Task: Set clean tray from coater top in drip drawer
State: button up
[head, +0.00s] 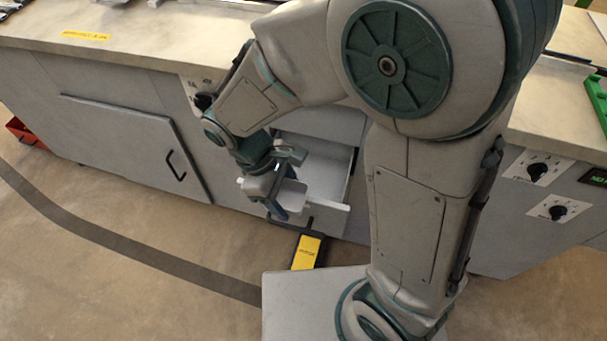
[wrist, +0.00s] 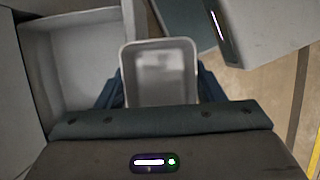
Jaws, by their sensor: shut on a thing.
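A small light-grey tray (wrist: 160,60) with a raised rim is held between the blue fingers of my gripper (wrist: 160,90). In the head view the tray (head: 291,197) shows at my gripper (head: 272,196), near the open drawer's outer end. The pale drip drawer (head: 325,165) is pulled out of the cabinet front. In the wrist view the drawer (wrist: 75,65) lies to the left of the tray, and the part of it in view looks empty. The gap in height between tray and drawer cannot be told. My arm hides part of the cabinet above the drawer.
The beige counter top (head: 180,32) runs above the cabinet. A closed cabinet door (head: 135,145) with a black handle is left of the drawer. A yellow-topped block (head: 308,252) is on the floor before the drawer. Black knobs (head: 557,212) are at the right. A red bin (head: 24,132) is far left.

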jog(key=w+d, duration=0.4)
jog(key=w, duration=0.8)
jog(key=f+b, duration=0.3)
jog(key=f, duration=0.8)
jog(key=shift+d+f, duration=0.2)
jog(key=shift+w+f, duration=0.1)
jog(key=shift+w, duration=0.05)
jog(key=shift+f+b, duration=0.35)
jog(key=shift+f, duration=0.25)
jog(key=o, duration=0.9)
